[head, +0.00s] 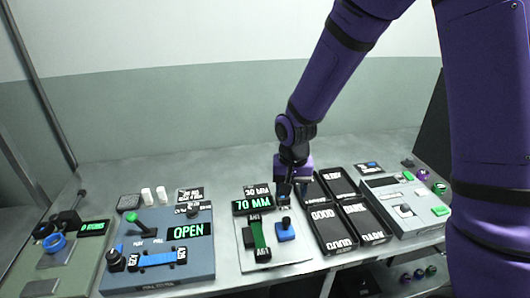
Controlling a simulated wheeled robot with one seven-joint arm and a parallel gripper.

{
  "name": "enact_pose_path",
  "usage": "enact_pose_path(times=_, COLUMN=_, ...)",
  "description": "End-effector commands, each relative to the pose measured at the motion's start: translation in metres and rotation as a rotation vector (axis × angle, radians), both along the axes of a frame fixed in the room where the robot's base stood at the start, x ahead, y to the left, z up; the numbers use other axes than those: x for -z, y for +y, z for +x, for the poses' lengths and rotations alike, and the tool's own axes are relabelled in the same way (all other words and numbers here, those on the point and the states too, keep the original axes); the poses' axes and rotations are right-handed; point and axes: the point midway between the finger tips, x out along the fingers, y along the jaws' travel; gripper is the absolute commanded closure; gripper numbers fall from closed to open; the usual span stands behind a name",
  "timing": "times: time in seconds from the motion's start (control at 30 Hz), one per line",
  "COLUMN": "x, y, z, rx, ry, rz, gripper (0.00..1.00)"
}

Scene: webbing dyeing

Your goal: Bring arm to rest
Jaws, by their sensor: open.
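My gripper (285,193) points down at the end of my purple arm, over the middle of the bench. It is just behind and above the blue knob (286,230) of the panel with the "70 MM" display (254,205). The gripper's fingers are small and dark here; I see nothing held between them. I cannot tell whether the gripper touches anything below it.
Left of it stands a blue-grey panel (205,270) with an "OPEN" display and a green-topped lever (133,219). Right are black labelled trays (322,215) and a light device with green buttons (441,210). A green strip (258,237) lies on the middle panel.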

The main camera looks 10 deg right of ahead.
Motion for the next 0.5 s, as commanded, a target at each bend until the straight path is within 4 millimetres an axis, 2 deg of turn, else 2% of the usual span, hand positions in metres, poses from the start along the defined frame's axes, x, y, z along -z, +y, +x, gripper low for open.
enact_pose_path(times=0.17, x=-0.018, y=-0.007, z=-0.002, rx=-0.008, ry=-0.023, rz=0.001, gripper=0.46)
enact_pose_path(times=0.33, x=-0.066, y=-0.025, z=-0.011, rx=-0.035, ry=-0.081, rz=0.001, gripper=0.46)
enact_pose_path(times=0.5, x=-0.115, y=-0.046, z=-0.03, rx=-0.067, ry=-0.143, rz=-0.003, gripper=0.46)
